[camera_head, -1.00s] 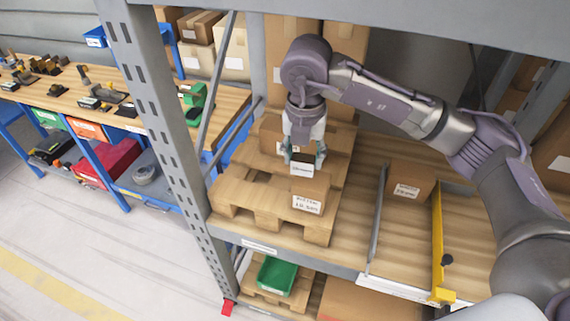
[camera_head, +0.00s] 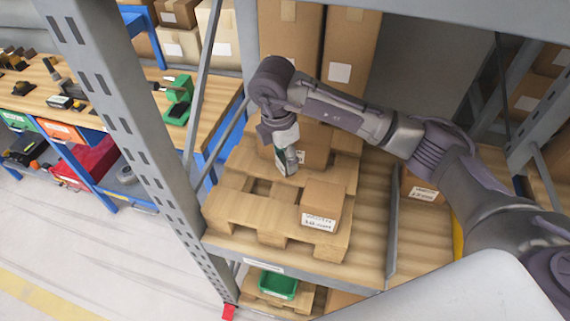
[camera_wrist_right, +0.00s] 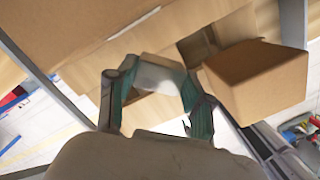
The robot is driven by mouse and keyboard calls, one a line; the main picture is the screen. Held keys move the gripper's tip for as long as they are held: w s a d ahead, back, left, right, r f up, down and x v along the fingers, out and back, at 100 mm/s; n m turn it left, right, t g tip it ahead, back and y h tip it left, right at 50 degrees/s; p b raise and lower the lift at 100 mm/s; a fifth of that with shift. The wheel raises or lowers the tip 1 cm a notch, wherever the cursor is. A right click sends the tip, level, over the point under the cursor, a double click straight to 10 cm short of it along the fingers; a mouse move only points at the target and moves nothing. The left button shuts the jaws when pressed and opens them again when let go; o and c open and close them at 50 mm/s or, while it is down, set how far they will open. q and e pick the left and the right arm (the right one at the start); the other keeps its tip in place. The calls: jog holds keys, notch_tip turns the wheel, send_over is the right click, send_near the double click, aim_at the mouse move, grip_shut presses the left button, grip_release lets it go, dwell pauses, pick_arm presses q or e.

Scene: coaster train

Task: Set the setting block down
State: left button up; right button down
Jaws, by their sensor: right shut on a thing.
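My right gripper (camera_head: 286,160) hangs over the wooden pallet on the shelf, to the left of and behind a small carton. It is shut on the setting block, a pale block (camera_wrist_right: 158,76) between its teal fingers in the right wrist view. In the head view the block is mostly hidden by the fingers, and I cannot tell whether it touches anything below. The small carton (camera_head: 322,199) with a white label stands on the pallet (camera_head: 235,205); it also shows right of the fingers in the wrist view (camera_wrist_right: 258,82). My left gripper is not in view.
Another carton (camera_head: 314,150) stands behind the gripper, and tall cartons (camera_head: 290,45) stand farther back. A grey rack upright (camera_head: 130,140) is at the left. A metal divider (camera_head: 392,230) runs right of the pallet. The pallet's front left is bare.

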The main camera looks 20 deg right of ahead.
aim_at(284, 157)
jog(key=shift+f, duration=0.8)
jog(key=shift+w+f+p, duration=0.15)
jog(key=shift+f+p, duration=0.3)
jog(key=shift+f, duration=0.25)
notch_tip(284, 157, down, 2)
jog(key=shift+f, duration=0.15)
jog(key=c, duration=0.9)
grip_release()
jog(key=shift+f, duration=0.2)
jog(key=o, duration=0.5)
jog(key=shift+r, duration=0.1)
jog(key=shift+c, duration=0.2)
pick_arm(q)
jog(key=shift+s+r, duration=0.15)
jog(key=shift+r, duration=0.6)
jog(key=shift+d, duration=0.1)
